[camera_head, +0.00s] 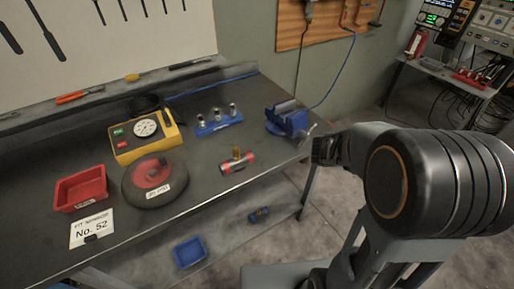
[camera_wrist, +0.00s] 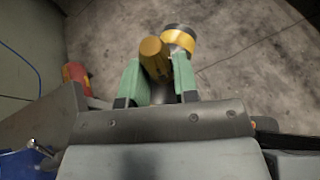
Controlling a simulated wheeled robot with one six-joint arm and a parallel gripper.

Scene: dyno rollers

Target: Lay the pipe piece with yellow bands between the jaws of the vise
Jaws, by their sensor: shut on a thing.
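The blue vise (camera_head: 290,123) stands at the right end of the workbench, its jaws toward the top; I cannot tell how wide the gap is. Part of it shows at the lower left of the wrist view (camera_wrist: 22,165), with its handle knob. My gripper (camera_wrist: 158,80) is shut on the pipe piece with yellow bands (camera_wrist: 178,38), between its green finger pads. In the head view my arm is right of the vise, and the held piece is not visible.
A blue rack (camera_head: 218,126) with metal pieces, a yellow gauge box (camera_head: 147,150), a dark wheel (camera_head: 154,188) and a red bin (camera_head: 80,188) stand left. Bench surface between rack and vise looks clear.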

